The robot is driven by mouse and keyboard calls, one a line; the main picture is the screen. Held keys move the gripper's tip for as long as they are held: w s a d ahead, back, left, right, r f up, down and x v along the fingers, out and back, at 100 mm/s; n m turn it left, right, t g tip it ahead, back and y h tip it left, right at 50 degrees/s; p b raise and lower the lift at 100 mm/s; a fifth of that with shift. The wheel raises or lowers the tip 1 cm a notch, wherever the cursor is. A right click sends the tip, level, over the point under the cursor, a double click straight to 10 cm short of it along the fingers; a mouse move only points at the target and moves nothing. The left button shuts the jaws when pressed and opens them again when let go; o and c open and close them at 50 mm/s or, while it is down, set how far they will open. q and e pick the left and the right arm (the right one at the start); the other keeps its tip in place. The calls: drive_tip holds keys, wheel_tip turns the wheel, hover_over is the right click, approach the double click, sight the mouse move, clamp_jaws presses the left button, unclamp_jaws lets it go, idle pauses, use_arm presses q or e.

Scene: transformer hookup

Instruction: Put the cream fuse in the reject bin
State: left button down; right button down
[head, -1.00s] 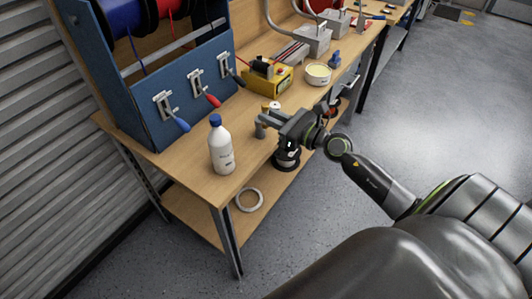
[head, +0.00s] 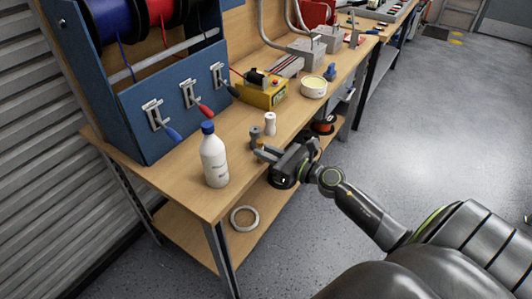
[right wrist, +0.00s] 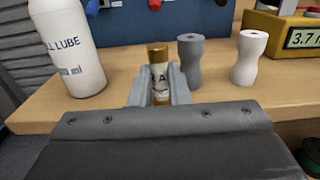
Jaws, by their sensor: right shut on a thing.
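The cream fuse (right wrist: 160,78) has brass end caps and dark lettering. It stands upright between the fingers of my right gripper (right wrist: 159,92), which is shut on it. In the head view my right gripper (head: 262,151) is at the front edge of the workbench, right of the white bottle. Only a small brass part of the fuse (head: 262,143) shows there. I cannot tell whether the fuse touches the bench top. My left gripper is not in view.
A grey insulator (right wrist: 189,62) and a white insulator (right wrist: 248,58) stand close right of the fuse. The lube bottle (right wrist: 68,45) stands left. A yellow meter (head: 262,90) and a cream tub (head: 313,88) are farther along the bench. Open floor (head: 430,130) lies right.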

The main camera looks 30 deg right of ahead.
drive_tip(key=shift+f, duration=0.15)
drive_tip(key=c, duration=1.4)
unclamp_jaws()
drive_tip(key=shift+o, duration=0.2)
